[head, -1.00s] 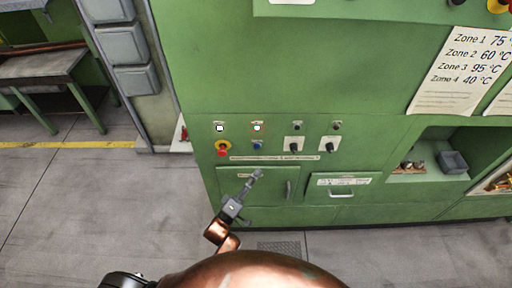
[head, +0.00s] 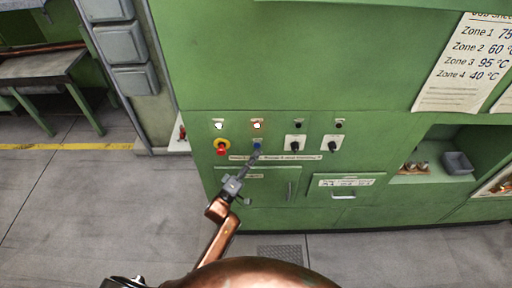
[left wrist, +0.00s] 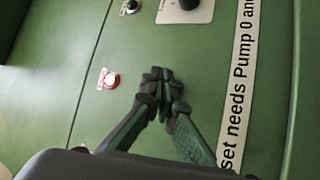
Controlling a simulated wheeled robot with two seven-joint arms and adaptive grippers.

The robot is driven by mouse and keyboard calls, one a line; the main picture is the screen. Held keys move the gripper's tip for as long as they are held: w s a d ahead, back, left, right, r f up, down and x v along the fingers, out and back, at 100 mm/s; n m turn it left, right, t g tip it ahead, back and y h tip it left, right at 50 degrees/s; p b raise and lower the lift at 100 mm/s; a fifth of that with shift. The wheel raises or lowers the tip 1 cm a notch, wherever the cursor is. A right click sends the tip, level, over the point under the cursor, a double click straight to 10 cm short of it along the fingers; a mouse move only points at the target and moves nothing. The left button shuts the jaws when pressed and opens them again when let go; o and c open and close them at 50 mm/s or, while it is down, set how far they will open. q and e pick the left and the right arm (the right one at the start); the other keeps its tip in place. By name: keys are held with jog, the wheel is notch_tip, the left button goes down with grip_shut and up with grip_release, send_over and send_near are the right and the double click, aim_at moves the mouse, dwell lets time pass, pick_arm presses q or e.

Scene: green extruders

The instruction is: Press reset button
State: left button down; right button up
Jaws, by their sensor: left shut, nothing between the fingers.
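The blue button (head: 257,146) is on the green machine's control panel, below a lit indicator lamp (head: 257,126). My left gripper (head: 257,151) is shut and empty, its tips at the blue button's lower edge in the head view. I cannot tell whether they touch it. In the left wrist view the shut fingertips (left wrist: 162,76) are in front of the panel and hide the blue button. The red-rimmed lamp (left wrist: 110,79) shows to their left. A label strip (left wrist: 240,90) reading "set needs Pump 0 and" is at the right. My right gripper is not in view.
A red stop knob on a yellow base (head: 222,147) is left of the blue button. Black rotary knobs (head: 296,146) (head: 333,145) are to its right. Drawers with handles (head: 343,196) are below. An open shelf (head: 410,178) is at the right.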

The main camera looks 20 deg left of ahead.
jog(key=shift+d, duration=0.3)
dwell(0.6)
pick_arm(q)
jog(key=shift+w, duration=0.2)
dwell(0.4)
jog(key=shift+w+a, duration=0.15)
jog(key=shift+w, duration=0.15)
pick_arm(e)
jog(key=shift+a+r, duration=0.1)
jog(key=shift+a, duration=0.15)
pick_arm(q)
jog(key=shift+w, duration=0.35)
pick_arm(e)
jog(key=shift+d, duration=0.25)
pick_arm(q)
jog(key=shift+s, duration=0.1)
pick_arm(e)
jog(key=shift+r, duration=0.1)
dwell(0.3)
pick_arm(q)
jog(key=shift+s+p, duration=0.65)
jog(key=shift+p, duration=0.05)
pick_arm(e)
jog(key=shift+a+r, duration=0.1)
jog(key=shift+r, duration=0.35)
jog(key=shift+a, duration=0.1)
